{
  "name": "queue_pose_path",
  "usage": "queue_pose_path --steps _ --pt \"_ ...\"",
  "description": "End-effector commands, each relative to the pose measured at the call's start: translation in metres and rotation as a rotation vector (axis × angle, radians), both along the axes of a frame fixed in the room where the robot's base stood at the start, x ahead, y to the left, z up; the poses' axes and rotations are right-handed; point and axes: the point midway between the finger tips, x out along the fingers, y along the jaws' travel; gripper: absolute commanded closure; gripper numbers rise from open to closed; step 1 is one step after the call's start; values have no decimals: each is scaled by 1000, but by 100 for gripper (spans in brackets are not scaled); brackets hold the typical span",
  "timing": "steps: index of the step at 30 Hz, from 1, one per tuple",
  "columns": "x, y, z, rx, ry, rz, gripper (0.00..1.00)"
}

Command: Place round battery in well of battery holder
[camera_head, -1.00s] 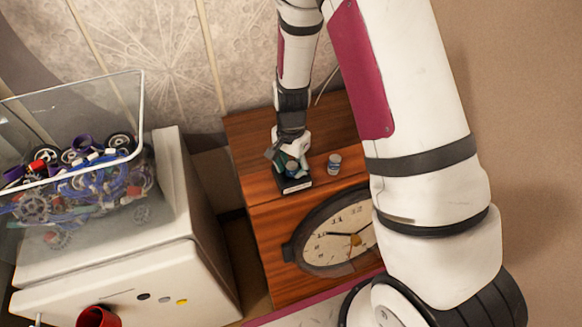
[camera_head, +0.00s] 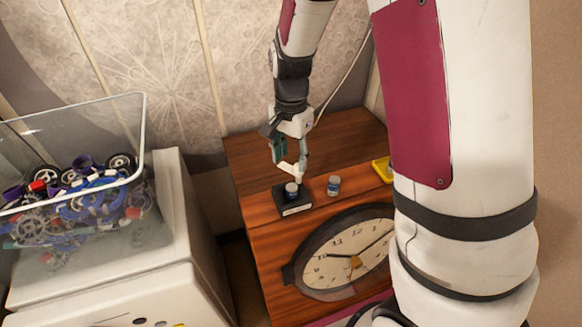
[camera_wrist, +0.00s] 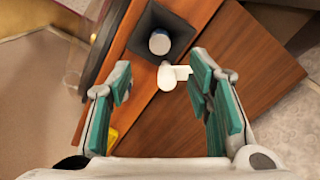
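The black battery holder (camera_head: 296,210) sits on the wooden cabinet top. A round battery (camera_head: 291,189) with a pale top stands upright at its well. The wrist view shows the battery (camera_wrist: 160,42) within the holder's dark square rim (camera_wrist: 183,28), though how deep it sits cannot be told. A second, similar battery (camera_head: 334,185) stands on the wood to the right of the holder. My gripper (camera_head: 290,160) is above and behind the holder. In the wrist view my gripper (camera_wrist: 160,85) has its teal pads wide apart, with no battery between them.
A small white piece (camera_wrist: 170,77) shows beside the holder; whether it touches is unclear. A clear bin of parts (camera_head: 75,205) stands on the white unit at left. Bare wood lies behind the holder.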

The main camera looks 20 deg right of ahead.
Motion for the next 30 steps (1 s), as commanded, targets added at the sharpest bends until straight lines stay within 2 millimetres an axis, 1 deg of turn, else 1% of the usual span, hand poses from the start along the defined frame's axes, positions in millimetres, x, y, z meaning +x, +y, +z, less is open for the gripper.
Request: queue_pose_path --steps 2,5,8,10,12,14,15,17,21,25,27,30 --pt "0 0 6 1 -4 4 53" --pt "-4 1 20 8 -19 31 53" --pt "-14 2 47 22 -56 100 53" --pt "-26 3 72 30 -92 169 53" --pt "-40 4 96 31 -131 251 53" --pt "-54 4 116 28 -165 320 53" --pt "-64 4 127 24 -185 367 53" --pt "-79 4 144 14 -218 437 53" --pt "-116 3 175 -28 -291 597 53" --pt "-152 1 197 -88 -352 742 53" --pt "-170 0 204 -124 -377 813 53" --pt "-191 -1 211 -175 -405 897 53"
